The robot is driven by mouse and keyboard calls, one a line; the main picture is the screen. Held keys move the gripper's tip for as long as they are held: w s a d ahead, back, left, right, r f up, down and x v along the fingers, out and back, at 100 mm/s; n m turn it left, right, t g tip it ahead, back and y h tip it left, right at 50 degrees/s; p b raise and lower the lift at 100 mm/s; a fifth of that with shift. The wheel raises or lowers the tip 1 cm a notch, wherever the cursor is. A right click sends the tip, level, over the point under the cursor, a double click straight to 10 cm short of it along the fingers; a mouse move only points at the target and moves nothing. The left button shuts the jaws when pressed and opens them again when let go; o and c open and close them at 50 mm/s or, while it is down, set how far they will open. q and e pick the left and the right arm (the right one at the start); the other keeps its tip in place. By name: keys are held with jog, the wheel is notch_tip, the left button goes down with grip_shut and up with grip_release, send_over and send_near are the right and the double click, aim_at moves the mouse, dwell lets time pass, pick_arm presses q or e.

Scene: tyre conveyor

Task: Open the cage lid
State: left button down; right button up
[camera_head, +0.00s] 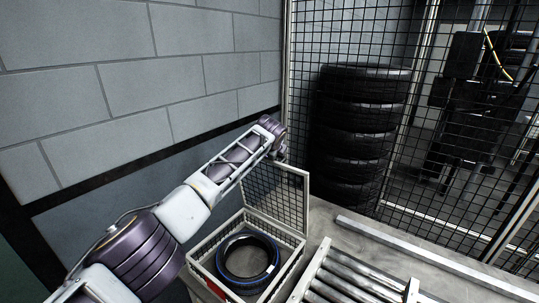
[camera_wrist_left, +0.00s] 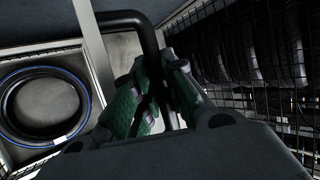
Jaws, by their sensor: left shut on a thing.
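The cage (camera_head: 209,247) is a low light-framed crate with a dark tyre (camera_head: 248,279) lying inside it. Its mesh lid (camera_head: 278,195) stands raised, close to upright, at the cage's far side, so the cage top is open. My left gripper (camera_head: 280,151) is at the lid's upper edge, small and partly hidden by my wrist. In the left wrist view, my left gripper's green-padded fingers (camera_wrist_left: 152,100) are shut around a black bent handle (camera_wrist_left: 149,42) beside the lid frame. The tyre (camera_wrist_left: 78,108) shows at left there. My right gripper is in neither view.
A roller conveyor (camera_head: 345,284) stands right of the cage. A tall tyre stack (camera_head: 361,130) stands behind, close to a mesh fence (camera_head: 424,110). A grey block wall (camera_head: 150,70) runs along the left, close to my left arm.

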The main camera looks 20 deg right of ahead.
pick_arm(q)
jog(key=shift+w+d+r, duration=0.1)
jog(key=shift+d+r, duration=0.05)
jog(key=shift+d, duration=0.05)
jog(key=c, duration=1.7)
grip_release()
jog(key=shift+c, duration=0.2)
jog(key=shift+f, duration=0.2)
jog(key=shift+a, duration=0.1)
jog(key=shift+s+r, duration=0.15)
jog(key=shift+s, duration=0.1)
